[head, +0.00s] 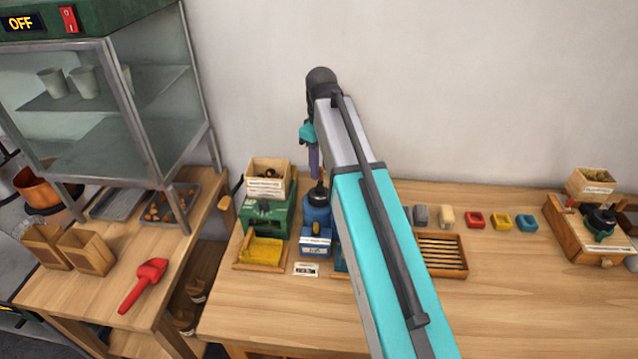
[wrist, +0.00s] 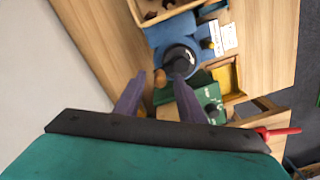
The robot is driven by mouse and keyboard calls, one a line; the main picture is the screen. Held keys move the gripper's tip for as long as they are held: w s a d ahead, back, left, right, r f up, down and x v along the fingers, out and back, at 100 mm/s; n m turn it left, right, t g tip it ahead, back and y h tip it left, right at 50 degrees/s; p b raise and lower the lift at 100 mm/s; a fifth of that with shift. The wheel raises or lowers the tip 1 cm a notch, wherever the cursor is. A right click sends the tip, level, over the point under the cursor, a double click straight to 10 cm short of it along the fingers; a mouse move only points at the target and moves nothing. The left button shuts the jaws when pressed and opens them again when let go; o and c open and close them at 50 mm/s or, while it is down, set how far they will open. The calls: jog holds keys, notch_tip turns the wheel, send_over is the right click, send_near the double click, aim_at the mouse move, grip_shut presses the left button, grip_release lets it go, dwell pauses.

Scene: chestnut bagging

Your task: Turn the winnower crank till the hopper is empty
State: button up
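The green machine (head: 268,217) stands on the right table, with a wooden hopper (head: 266,186) on top holding brown pieces. No readable label tells me if it is the winnower. A tan knob (head: 226,203) sits at its left side. My gripper (head: 313,174) points down above the blue machine (head: 316,212) beside it. In the wrist view, my gripper's purple fingers (wrist: 160,82) are apart, with nothing visibly held. A small tan knob (wrist: 160,76) by the blue machine's dark round top (wrist: 182,60) shows between the fingertips; I cannot tell if they touch it.
A yellow-bottomed tray (head: 262,250) lies before the green machine. A slatted wooden tray (head: 441,254) and small coloured blocks (head: 500,222) lie right of my arm. Another hopper-topped device (head: 592,215) stands far right. The left table holds a red scoop (head: 143,283). The front right table is clear.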

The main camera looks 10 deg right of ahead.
jog(key=shift+f, duration=1)
